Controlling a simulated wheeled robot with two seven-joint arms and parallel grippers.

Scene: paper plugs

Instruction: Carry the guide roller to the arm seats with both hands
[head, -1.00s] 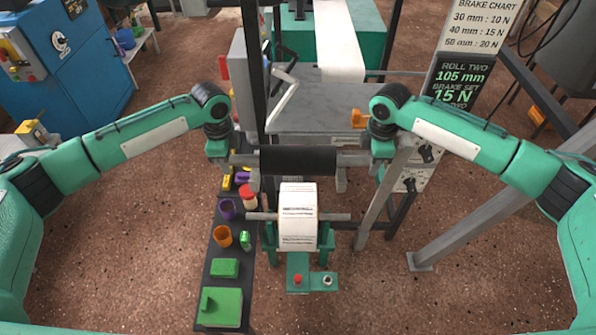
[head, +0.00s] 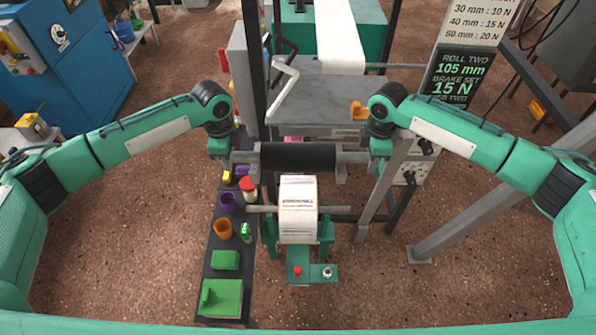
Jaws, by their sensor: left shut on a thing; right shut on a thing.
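The guide roller (head: 298,156), a black cylinder with grey shaft ends, is held level between my two grippers, above and behind the white paper roll (head: 298,225). My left gripper (head: 226,157) is shut on its left shaft end. My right gripper (head: 373,158) is shut on its right shaft end. Grey bracket-like pieces, seemingly the arm seats, show near the shaft at the left (head: 254,160) and right (head: 341,167). I cannot tell whether the shaft touches them.
A dark narrow shelf (head: 222,266) with cups and green blocks runs along the left. A dark upright post (head: 253,80) stands behind the roller's left end. A grey slanted leg (head: 470,215) and brake sign (head: 463,75) are at the right. A grey table (head: 340,92) lies behind.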

